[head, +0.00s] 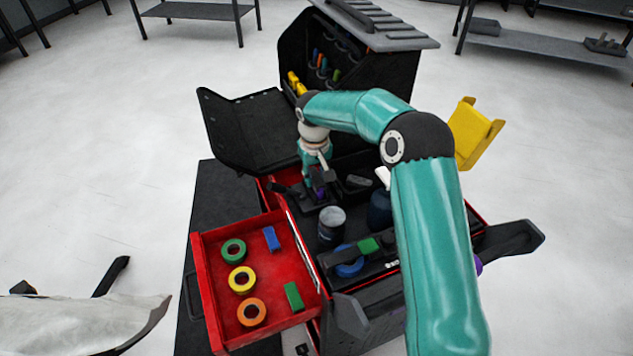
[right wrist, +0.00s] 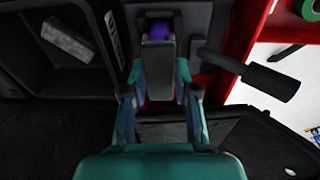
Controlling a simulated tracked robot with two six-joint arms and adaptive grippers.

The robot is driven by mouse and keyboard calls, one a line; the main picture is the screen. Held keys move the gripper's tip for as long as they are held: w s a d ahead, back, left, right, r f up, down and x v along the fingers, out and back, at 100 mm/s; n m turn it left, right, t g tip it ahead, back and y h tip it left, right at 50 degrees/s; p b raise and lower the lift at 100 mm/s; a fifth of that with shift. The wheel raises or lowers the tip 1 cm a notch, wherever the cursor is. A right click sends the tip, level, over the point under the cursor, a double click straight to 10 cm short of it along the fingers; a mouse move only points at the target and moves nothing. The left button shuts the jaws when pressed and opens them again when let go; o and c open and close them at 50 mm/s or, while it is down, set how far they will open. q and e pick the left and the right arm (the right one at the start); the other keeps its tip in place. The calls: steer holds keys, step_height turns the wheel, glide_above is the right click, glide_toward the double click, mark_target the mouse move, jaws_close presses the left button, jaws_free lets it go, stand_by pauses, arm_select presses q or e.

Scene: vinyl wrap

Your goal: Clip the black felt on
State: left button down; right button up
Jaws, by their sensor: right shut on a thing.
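My right gripper (head: 318,184) reaches down into the black and red tool cart, pointing at a dark tray (head: 318,203). It is shut on a small dark grey piece (right wrist: 158,54), which shows between the fingers in the right wrist view. I cannot tell for sure that this is the black felt. Whether the two touch is unclear. My left gripper is not in view.
An open red drawer (head: 220,303) holds tape rolls and small blocks. A grey-topped jar (head: 331,222) stands near the gripper. A black handle (right wrist: 262,78) juts close by on the right in the wrist view. A yellow holder (head: 474,133) is at the cart's right.

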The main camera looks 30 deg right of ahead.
steer(key=o, duration=0.8)
steer(key=shift+o, duration=0.2)
